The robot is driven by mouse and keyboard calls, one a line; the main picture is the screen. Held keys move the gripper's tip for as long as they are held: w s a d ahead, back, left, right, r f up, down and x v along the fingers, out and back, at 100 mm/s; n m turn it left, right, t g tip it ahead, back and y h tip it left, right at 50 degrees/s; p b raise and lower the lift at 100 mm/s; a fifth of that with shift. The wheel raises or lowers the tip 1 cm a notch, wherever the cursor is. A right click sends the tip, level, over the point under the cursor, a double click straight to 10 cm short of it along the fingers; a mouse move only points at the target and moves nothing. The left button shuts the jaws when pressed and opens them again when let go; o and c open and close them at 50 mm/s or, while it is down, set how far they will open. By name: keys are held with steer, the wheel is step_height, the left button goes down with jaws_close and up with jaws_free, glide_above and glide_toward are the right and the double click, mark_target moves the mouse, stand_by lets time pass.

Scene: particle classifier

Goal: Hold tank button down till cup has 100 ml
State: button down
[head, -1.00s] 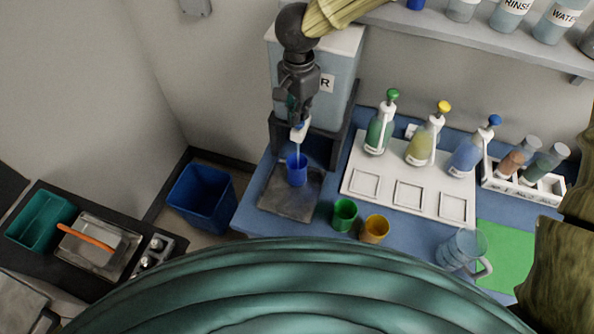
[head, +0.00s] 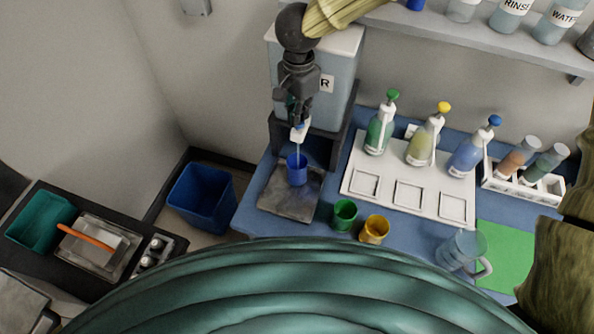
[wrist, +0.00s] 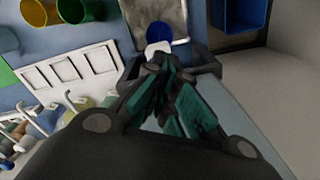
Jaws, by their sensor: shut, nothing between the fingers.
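The water tank (head: 345,75) stands on a dark stand at the back of the blue bench. Its white spout (head: 299,131) is on the front, and a thin stream runs from it down to the blue cup (head: 297,170). The cup stands upright on a grey tray (head: 290,205) below the spout. My gripper (head: 297,115) is shut and empty, its fingertips at the top of the spout, where they hide the button. In the wrist view my closed fingers (wrist: 160,62) reach to the white spout (wrist: 158,48), with the blue cup (wrist: 154,30) beyond. The cup's water level cannot be read.
A green cup (head: 344,214) and an orange cup (head: 374,229) stand right of the tray. Several pump bottles stand on a white rack (head: 360,187). A clear jug (head: 460,250) sits by a green mat (head: 506,255). A blue bin (head: 201,197) is on the floor at left.

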steer(key=shift+r+p, duration=2.5)
steer(key=shift+p, duration=0.45)
steer(key=shift+r+p, duration=0.5)
steer(key=shift+r, duration=0.5)
steer(key=shift+s+f, duration=0.1)
steer(key=shift+f, duration=0.05)
